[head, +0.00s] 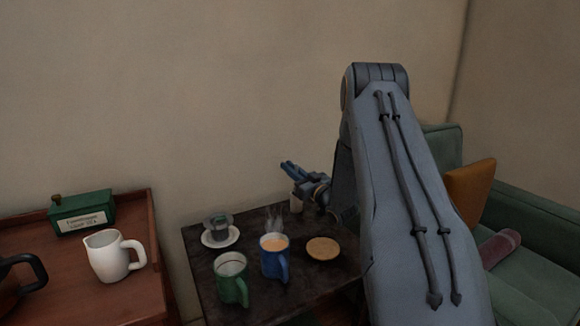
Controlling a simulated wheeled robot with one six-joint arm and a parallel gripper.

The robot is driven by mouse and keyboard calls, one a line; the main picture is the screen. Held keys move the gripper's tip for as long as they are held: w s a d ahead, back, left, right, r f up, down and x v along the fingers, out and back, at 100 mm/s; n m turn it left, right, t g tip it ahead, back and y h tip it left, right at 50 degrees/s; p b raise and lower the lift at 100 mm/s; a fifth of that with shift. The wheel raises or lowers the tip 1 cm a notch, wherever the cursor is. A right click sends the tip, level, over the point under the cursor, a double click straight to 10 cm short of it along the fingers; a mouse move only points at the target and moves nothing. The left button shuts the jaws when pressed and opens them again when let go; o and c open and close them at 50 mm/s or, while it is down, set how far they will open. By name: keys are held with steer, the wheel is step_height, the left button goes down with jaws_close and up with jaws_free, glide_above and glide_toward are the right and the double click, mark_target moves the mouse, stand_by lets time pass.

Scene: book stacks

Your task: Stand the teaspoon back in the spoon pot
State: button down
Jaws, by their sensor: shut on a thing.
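My gripper (290,167) is at the back of the dark table (205,278), near the wall, left of my arm. It is small here and its fingers point left. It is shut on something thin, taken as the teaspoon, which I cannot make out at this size. I cannot tell whether the two touch.
A green mug (232,285), a steaming blue mug (271,262), a round tan disc (323,248) and a dark cup on a white saucer (207,239) stand on the table. A wooden tray-like top (150,215) with a white jug (108,258) is left. A green sofa (530,220) is right.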

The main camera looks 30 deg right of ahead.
steer(key=shift+f, duration=0.15)
steer(key=c, duration=1.7)
jaws_free()
steer(key=shift+c, duration=0.2)
steer(key=v, duration=0.8)
steer(key=shift+p, duration=0.35)
